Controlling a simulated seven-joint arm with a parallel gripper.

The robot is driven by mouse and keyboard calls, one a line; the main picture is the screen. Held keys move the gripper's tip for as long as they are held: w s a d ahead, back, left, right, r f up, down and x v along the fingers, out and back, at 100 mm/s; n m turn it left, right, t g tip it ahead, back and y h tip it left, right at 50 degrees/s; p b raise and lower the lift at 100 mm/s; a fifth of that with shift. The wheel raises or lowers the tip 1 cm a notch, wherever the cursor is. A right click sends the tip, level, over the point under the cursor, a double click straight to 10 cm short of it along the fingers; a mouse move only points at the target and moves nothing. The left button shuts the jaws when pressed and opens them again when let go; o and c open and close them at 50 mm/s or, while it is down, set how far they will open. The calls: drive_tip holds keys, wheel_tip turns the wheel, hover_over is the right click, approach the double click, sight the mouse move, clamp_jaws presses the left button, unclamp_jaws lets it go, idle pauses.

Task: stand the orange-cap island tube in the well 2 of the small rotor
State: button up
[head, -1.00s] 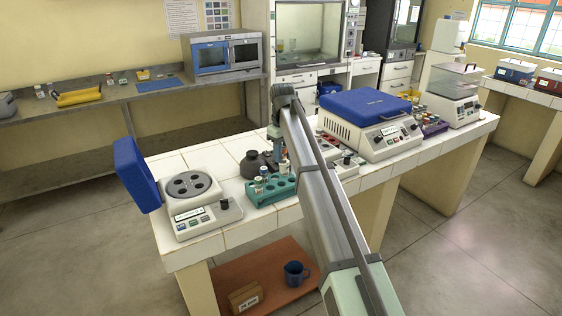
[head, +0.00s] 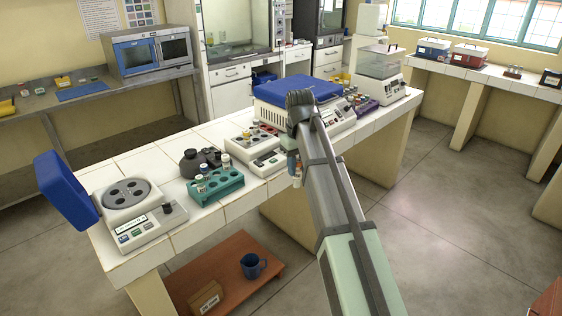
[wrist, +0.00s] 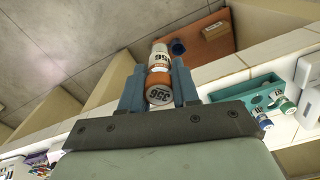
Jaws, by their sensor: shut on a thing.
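My gripper (head: 293,165) is shut on the orange-cap tube (wrist: 159,78), which has a white printed label. In the wrist view the tube sits between the two blue fingers, its marked orange cap toward the camera and its white part pointing away. In the head view it hangs in front of the bench's front edge, partly hidden by my arm. The small rotor (head: 127,193) is in the small centrifuge (head: 140,219) at the bench's left end, under a raised blue lid (head: 66,190). Its wells look dark and empty; their numbers are unreadable.
A teal rack (head: 217,186) with several tubes stands right of the small centrifuge. Dark round items (head: 195,160) sit behind it. A white block device (head: 255,148) and a large blue-lidded centrifuge (head: 297,92) stand further right. A blue mug (head: 252,265) is on the lower shelf.

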drive_tip(key=s+a+r+n, duration=0.1)
drive_tip(key=a+r+n, duration=0.1)
drive_tip(key=a, duration=1.5)
drive_tip(key=s+a+r+n, duration=0.1)
drive_tip(key=a+r+n, duration=0.1)
drive_tip(key=a, duration=1.6)
drive_tip(key=s+a+r+n, duration=0.1)
drive_tip(key=a+r+n, duration=0.1)
drive_tip(key=a, duration=1.5)
wheel_tip(320, 180, down, 6)
drive_tip(key=shift+w+f, duration=0.15)
drive_tip(key=shift+w, duration=0.05)
drive_tip(key=shift+d+f, duration=0.1)
drive_tip(key=shift+f, duration=0.3)
drive_tip(key=shift+f, duration=0.8)
drive_tip(key=shift+f, duration=0.15)
drive_tip(key=shift+f, duration=1.55)
